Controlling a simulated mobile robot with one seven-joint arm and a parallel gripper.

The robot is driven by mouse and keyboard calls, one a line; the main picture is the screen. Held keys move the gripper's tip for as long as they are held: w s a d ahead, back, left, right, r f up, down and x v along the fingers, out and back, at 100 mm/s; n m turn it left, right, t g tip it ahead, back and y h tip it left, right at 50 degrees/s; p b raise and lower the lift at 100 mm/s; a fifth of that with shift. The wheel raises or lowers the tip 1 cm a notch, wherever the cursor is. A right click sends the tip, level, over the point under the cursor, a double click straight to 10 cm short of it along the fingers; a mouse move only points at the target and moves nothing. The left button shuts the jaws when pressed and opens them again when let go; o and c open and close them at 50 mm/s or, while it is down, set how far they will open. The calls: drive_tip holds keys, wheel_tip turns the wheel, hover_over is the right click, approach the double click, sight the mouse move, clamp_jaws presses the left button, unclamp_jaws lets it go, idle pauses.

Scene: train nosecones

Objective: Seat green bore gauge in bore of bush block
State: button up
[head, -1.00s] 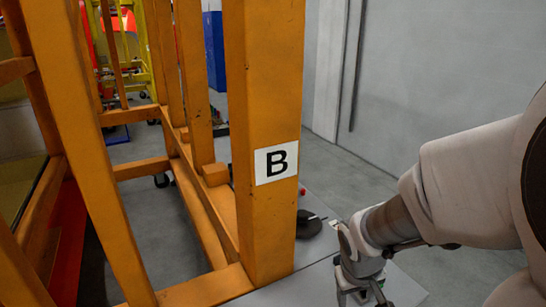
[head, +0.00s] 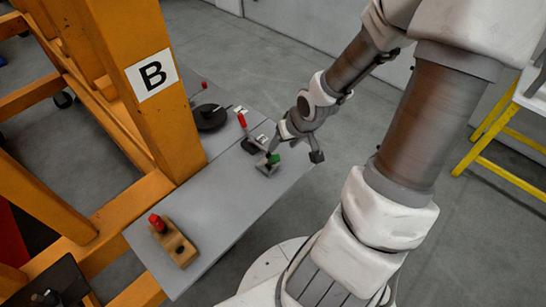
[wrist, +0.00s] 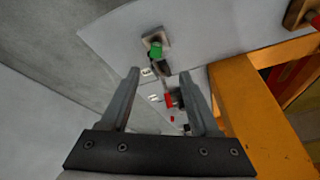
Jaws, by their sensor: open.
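The green bore gauge (head: 274,158) stands in a small grey holder (head: 266,168) near the table's right edge. In the wrist view the green gauge (wrist: 156,50) shows just beyond the fingertips. My gripper (head: 294,157) is open and empty, close to the gauge; its fingers (wrist: 160,75) are apart with nothing between the tips. A tan block (head: 183,250), which looks like the bush block, lies at the table's near left end. It has a dark hole and a red-topped piece (head: 157,222) standing at its other end. The block is partly cut off in the wrist view (wrist: 297,14).
The grey table (head: 215,190) is clear between the tan block and the holder. An orange post (head: 150,100) marked B rises at the table's left. A black round object (head: 210,117) and a red-handled item (head: 242,120) lie towards the back.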

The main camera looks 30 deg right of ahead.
sight(274, 157)
drive_tip(key=b+x, duration=0.5)
drive_tip(key=x, duration=0.5)
drive_tip(key=shift+f, duration=0.25)
drive_tip(key=shift+w+d+b+x, duration=0.1)
drive_tip(key=shift+d+b+x, duration=0.1)
drive_tip(key=shift+x, duration=0.85)
drive_tip(key=shift+w+d+b+x, duration=0.15)
drive_tip(key=shift+x, duration=0.85)
drive_tip(key=shift+w+d+b+x, duration=0.1)
drive_tip(key=shift+d+b+x, duration=0.1)
drive_tip(key=shift+x, duration=0.85)
drive_tip(key=shift+r, duration=0.15)
clamp_jaws()
